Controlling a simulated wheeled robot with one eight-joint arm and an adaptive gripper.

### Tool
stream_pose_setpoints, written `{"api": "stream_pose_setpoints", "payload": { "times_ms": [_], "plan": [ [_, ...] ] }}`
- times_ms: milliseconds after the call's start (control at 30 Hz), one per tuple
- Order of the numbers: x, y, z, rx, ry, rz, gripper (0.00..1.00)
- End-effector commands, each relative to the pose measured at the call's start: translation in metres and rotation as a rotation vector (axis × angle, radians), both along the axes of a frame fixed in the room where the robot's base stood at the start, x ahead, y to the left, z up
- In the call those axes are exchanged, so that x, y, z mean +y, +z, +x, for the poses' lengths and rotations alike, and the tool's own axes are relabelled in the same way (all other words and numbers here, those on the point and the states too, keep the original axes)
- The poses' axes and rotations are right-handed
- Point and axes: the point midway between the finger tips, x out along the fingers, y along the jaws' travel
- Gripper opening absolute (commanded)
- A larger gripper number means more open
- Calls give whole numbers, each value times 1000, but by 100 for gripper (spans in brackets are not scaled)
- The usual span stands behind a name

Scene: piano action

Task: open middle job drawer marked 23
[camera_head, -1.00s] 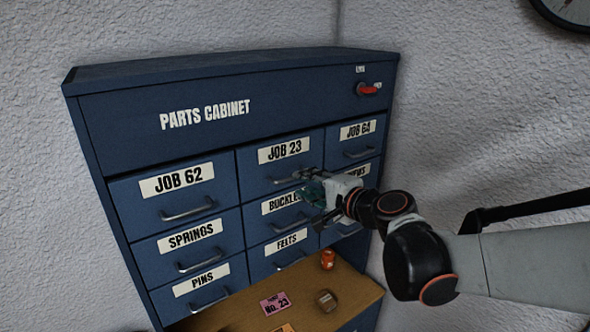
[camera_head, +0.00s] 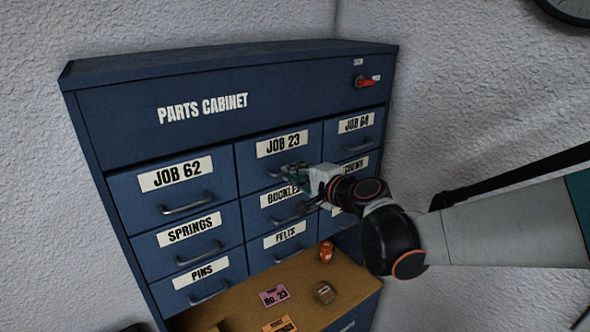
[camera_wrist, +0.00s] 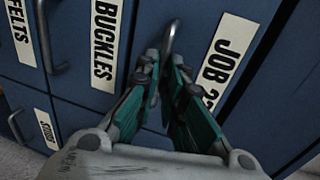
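The JOB 23 drawer (camera_head: 252,155) is the middle one of the top row and sits flush in the blue cabinet. Its label also shows in the wrist view (camera_wrist: 226,60). My gripper (camera_head: 287,172) is at this drawer's front, reaching in from the right. In the wrist view my two teal fingers (camera_wrist: 165,68) are close together at the tips, with the drawer's metal handle (camera_wrist: 172,36) between or just beyond them. Part of the handle is hidden by the fingers. Whether they are shut on it I cannot tell.
The JOB 62 drawer (camera_head: 207,186) is on the left and JOB 64 (camera_head: 342,142) on the right. The BUCKLES drawer (camera_head: 268,210) is below. A red lever (camera_head: 366,82) is at the cabinet's upper right. An orange object (camera_head: 326,252) stands on the wooden ledge (camera_head: 232,305).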

Motion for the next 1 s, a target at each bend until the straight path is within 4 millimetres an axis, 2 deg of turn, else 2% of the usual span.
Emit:
{"api": "stream_pose_setpoints", "payload": {
  "times_ms": [267, 367, 700, 900, 1000],
  "plan": [
    [-7, 0, -10, 0, -1, 0, 0],
    [-17, -1, -24, 0, -2, 0, 0],
    [-63, 0, -93, 1, -3, 0, 0],
    [-82, 0, -121, 1, -1, -1, 0],
    [-87, 0, -129, 0, -2, -2, 0]
  ]
}}
